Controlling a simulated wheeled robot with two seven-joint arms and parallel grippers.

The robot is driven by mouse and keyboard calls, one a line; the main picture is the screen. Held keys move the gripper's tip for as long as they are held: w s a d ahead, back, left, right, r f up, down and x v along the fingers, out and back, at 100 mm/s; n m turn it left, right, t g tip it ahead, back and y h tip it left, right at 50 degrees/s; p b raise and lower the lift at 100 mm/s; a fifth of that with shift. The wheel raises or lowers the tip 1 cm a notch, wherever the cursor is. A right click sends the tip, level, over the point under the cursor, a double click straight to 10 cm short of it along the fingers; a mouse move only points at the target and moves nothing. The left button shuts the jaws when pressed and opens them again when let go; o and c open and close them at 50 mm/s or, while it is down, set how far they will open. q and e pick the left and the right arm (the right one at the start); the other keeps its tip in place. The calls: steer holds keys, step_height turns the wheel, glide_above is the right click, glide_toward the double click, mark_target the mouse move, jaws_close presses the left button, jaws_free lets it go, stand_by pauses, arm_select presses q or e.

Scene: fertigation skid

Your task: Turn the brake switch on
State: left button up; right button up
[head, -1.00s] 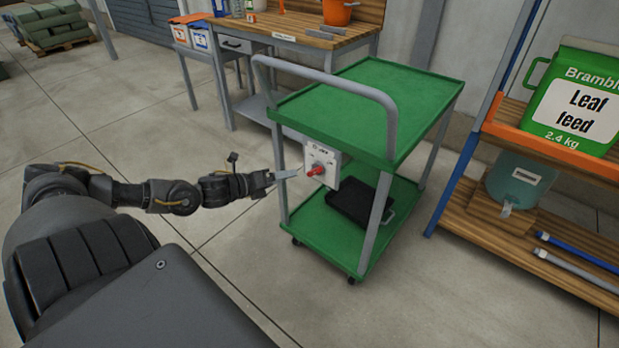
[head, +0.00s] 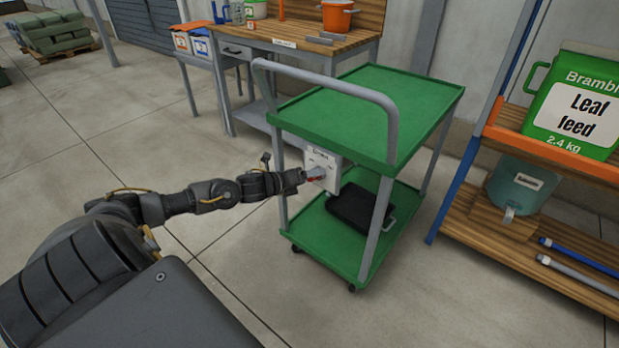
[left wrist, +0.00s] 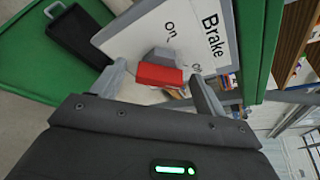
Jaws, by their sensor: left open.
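The brake switch is a white plate (head: 330,162) on the green cart's near end, with a red knob. In the left wrist view the plate (left wrist: 160,28) reads "Brake", with "On" and a second, partly hidden label. The red knob (left wrist: 158,75) sits between the fingers of my left gripper (left wrist: 160,84), which is open with a finger on either side of it. Whether the fingers touch the knob is unclear. In the head view my left gripper (head: 314,175) is at the plate and mostly covers the knob. My right gripper is not in view.
The green cart (head: 365,100) has a grey push handle (head: 330,84) above the switch and a black case (head: 358,210) on its lower shelf. A shelf rack (head: 480,200) stands to the right, a workbench (head: 290,44) behind.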

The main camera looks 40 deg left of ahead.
arm_select(q)
steer(key=shift+w+d, duration=0.1)
steer(key=shift+w, duration=0.1)
steer(key=c, duration=1)
steer(key=shift+o, duration=0.2)
